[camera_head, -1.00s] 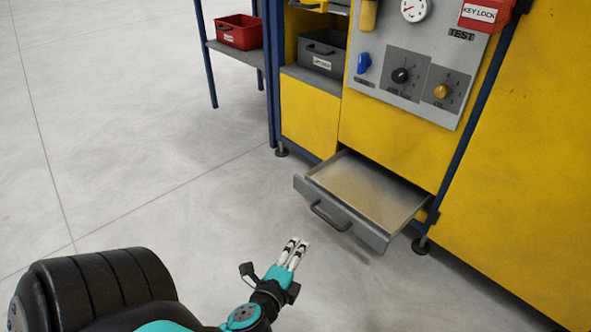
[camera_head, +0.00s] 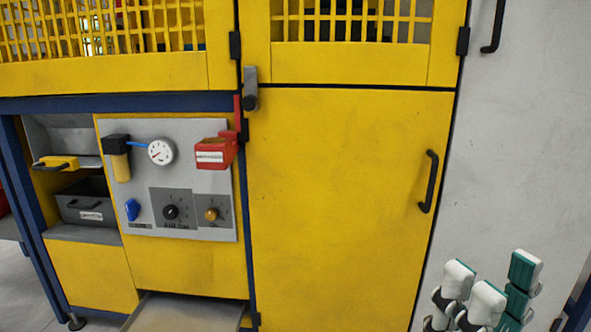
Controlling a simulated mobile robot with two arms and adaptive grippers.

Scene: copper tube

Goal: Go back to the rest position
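My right gripper (camera_head: 483,288) shows at the lower right, in front of the yellow cabinet door and the pale panel. Its white and teal finger parts point up and partly overlap. The frame's bottom edge cuts off the rest. I see nothing held, but the overlap hides whether the fingers are apart. My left gripper is outside the view.
A yellow cabinet door (camera_head: 340,200) with a black handle (camera_head: 429,181) fills the middle. A grey control panel (camera_head: 205,145) carries a gauge, knobs and a red key-lock box (camera_head: 215,152). An open drawer (camera_head: 185,312) sticks out below. A grey bin (camera_head: 88,204) sits left.

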